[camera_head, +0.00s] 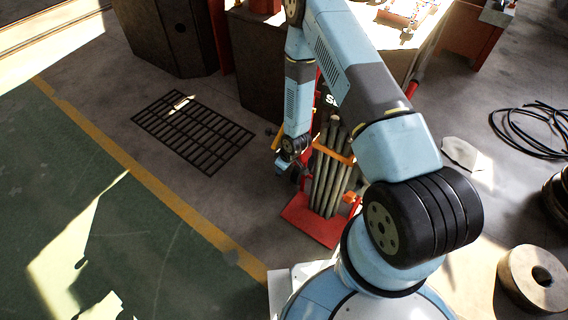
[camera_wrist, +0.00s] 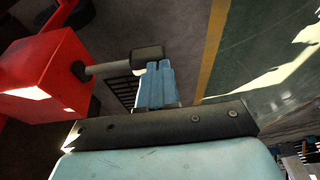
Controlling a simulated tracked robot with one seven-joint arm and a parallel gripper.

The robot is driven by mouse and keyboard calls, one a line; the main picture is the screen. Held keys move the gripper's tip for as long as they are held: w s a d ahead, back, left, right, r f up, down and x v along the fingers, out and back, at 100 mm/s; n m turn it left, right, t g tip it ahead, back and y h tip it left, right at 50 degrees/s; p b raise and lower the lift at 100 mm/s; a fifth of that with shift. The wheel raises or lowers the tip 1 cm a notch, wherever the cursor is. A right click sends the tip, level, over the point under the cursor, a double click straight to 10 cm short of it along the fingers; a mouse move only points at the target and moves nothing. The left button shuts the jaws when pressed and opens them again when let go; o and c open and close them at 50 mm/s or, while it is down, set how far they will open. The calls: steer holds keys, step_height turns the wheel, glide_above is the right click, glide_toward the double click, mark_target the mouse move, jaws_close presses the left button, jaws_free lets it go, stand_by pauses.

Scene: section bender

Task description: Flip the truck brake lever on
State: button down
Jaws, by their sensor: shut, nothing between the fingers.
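The brake lever shows in the wrist view as a grey rod (camera_wrist: 105,69) with a dark block-shaped end (camera_wrist: 147,55). It sticks out to the right from a red box (camera_wrist: 45,75), part of the truck. In the head view the truck (camera_head: 312,222) is a red-based trolley; my arm hides part of it, and I cannot make out the lever there. My gripper (camera_wrist: 158,66) is shut and empty, its blue fingertips right by the lever's end; I cannot tell whether they touch. In the head view my gripper (camera_head: 282,168) is small beside the truck's left side.
Grey pipes (camera_head: 328,180) with an orange strap stand on the truck. A dark floor grate (camera_head: 194,131) lies to the left, beyond a yellow line (camera_head: 165,192). Dark cabinets (camera_head: 172,35) stand behind. A cable coil (camera_head: 530,130) lies at right. The green floor at left is clear.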

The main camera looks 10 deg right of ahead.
mark_target(280, 177)
steer(key=f, duration=0.2)
steer(key=shift+s+a+f, duration=0.3)
steer(key=shift+s+f, duration=0.05)
steer(key=shift+f, duration=1.65)
steer(key=shift+s+f, duration=0.1)
steer(key=shift+f, duration=0.05)
steer(key=shift+s, duration=0.1)
steer(key=s+a+r, duration=0.3)
steer(key=s+r, duration=0.3)
steer(key=s, duration=0.1)
steer(key=shift+r, duration=0.2)
